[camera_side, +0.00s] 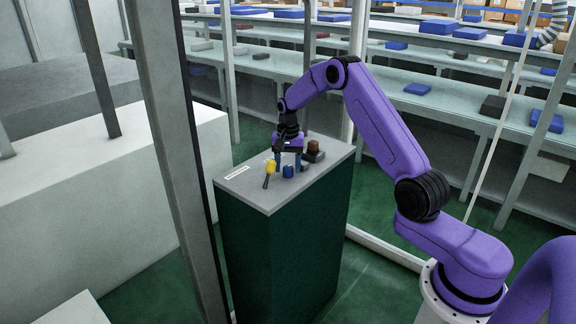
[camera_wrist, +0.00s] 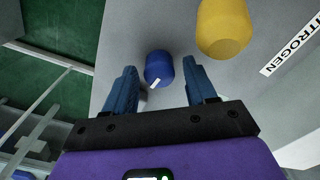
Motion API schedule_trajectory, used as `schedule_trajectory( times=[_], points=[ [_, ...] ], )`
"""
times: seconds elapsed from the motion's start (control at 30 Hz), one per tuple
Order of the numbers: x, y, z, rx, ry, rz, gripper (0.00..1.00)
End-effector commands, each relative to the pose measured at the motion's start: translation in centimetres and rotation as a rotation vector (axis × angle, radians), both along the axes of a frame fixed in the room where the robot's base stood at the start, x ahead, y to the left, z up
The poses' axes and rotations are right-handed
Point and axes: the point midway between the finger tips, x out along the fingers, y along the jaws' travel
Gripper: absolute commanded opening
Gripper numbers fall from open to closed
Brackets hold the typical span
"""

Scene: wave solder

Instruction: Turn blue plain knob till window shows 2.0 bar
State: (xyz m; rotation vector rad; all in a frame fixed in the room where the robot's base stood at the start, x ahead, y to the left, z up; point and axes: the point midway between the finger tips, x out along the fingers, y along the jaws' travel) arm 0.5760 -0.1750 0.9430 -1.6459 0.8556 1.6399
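The blue plain knob (camera_wrist: 158,66) stands on the grey top of the cabinet (camera_side: 268,197), with a short white mark on it. In the side view the knob (camera_side: 288,172) is small. My gripper (camera_wrist: 166,78) is open, with one blue finger on each side of the knob and gaps visible between fingers and knob. In the side view my gripper (camera_side: 288,160) points down over the cabinet top. I cannot make out a window or a bar reading in either view.
A yellow knob (camera_wrist: 224,28) stands close beside the blue one; it also shows in the side view (camera_side: 270,166). A label reading "NITROGEN" (camera_wrist: 290,50) lies on the top. A brown block on a dark base (camera_side: 313,148) stands behind. A grey post (camera_side: 180,140) rises left of the cabinet.

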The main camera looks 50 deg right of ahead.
Motion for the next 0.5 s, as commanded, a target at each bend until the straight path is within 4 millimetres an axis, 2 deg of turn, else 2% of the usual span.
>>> schedule_trajectory(
  times=[0.33,0.5],
  points=[
    [0.0,0.0,0.1,0.000,0.001,0.000,0.60],
    [0.0,0.0,1.8,0.000,-0.001,0.000,0.60]
  ],
)
